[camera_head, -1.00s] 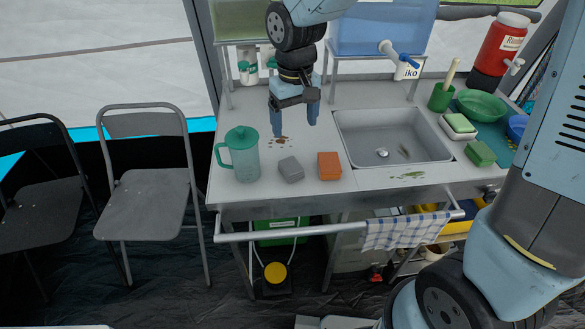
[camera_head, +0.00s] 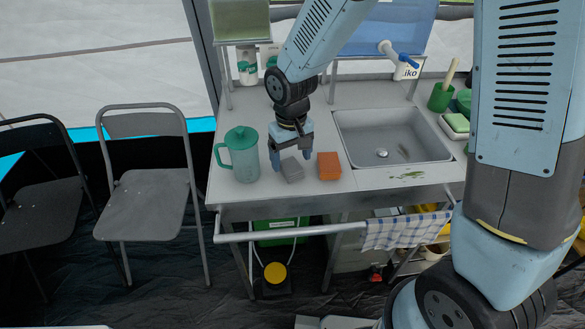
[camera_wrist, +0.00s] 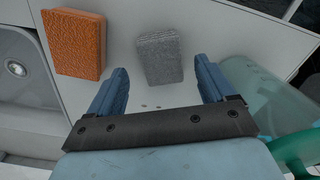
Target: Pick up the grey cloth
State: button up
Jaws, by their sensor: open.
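The grey cloth (camera_head: 291,169) is a small folded grey block lying on the counter, between the green-lidded jug and an orange sponge. In the wrist view the grey cloth (camera_wrist: 160,57) lies just beyond the fingertips, roughly centred between them. My gripper (camera_head: 292,163) is open and points down just behind the cloth, with its fingers close above the counter.
The orange sponge (camera_head: 329,165) lies right of the cloth. The jug (camera_head: 242,155) stands close on the left. A sink (camera_head: 392,137) is set in the counter (camera_head: 232,199) to the right. A checked towel (camera_head: 404,231) hangs on the front rail.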

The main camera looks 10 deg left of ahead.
aim_at(291, 164)
jog(key=shift+f, duration=1.55)
jog(key=shift+c, duration=0.3)
jog(key=c, duration=1.1)
jog(key=shift+o, duration=0.2)
jog(key=shift+r, duration=0.15)
